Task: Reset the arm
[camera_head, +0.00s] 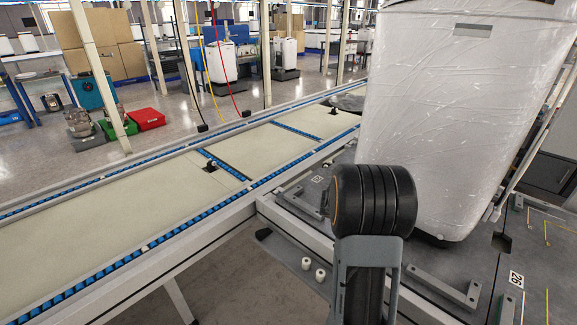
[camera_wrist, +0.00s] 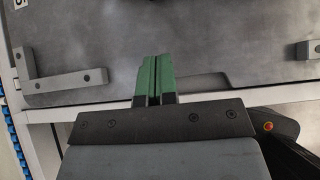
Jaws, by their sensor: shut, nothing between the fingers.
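My gripper (camera_wrist: 156,78) shows in the wrist view with its two green fingers together and nothing between them. It points over a grey metal plate (camera_wrist: 200,50) beside a pale frame rail. In the head view my arm stands in the right foreground, with a black ribbed joint at its top. The fingers are not visible in the head view.
A large white plastic-wrapped unit (camera_head: 455,110) stands on the grey platform close behind my arm. A conveyor (camera_head: 130,215) with blue roller edges runs along the left. L-shaped brackets (camera_head: 440,285) rise from the platform. A red crate (camera_head: 146,118) is on the far floor.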

